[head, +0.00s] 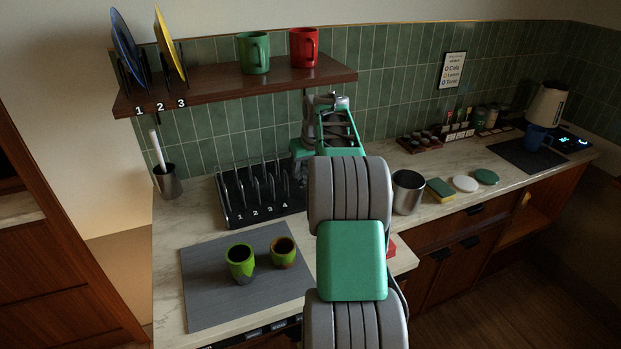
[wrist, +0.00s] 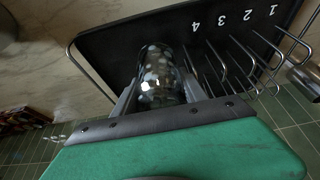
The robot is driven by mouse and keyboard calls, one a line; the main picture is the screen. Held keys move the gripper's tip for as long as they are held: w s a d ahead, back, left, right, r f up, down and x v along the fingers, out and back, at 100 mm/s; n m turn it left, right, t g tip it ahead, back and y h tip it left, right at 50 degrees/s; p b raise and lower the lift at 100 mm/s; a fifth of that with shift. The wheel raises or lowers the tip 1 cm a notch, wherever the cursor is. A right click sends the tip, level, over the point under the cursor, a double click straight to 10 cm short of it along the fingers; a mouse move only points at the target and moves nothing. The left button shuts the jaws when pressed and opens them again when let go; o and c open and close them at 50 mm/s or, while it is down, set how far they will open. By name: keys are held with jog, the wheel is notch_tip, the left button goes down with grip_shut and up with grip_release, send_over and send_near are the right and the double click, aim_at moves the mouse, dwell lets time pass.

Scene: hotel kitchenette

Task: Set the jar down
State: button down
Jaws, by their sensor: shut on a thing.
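A clear, shiny glass jar (wrist: 158,66) stands out in the wrist view between the two grey fingers of my gripper (wrist: 160,88). The fingers are shut on its sides. It appears in front of the black rack (wrist: 120,42), near its number 4 end. I cannot tell whether the jar touches the rack. In the head view the same rack (head: 228,214) sits on the counter below the shelf, with wire dividers numbered 1 to 4. My arm covers the rack's right end, and I cannot make out the jar there.
Two green-and-brown cups (head: 240,262) stand on a grey mat (head: 205,300). A metal canister (head: 407,192), a sponge (head: 440,189) and two round pieces lie right of my arm. A wooden shelf (head: 220,92) with mugs and plates hangs above. A utensil holder (head: 167,181) stands left.

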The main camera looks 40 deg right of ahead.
jog(key=f, duration=0.1)
jog(key=d+f, duration=0.1)
jog(key=f, duration=0.2)
jog(key=shift+s+d+f+p, duration=0.2)
jog(key=shift+d+p, duration=0.05)
jog(key=shift+p, duration=0.05)
jog(key=shift+f, duration=0.3)
jog(key=c, duration=0.6)
grip_release()
jog(key=shift+a, duration=0.1)
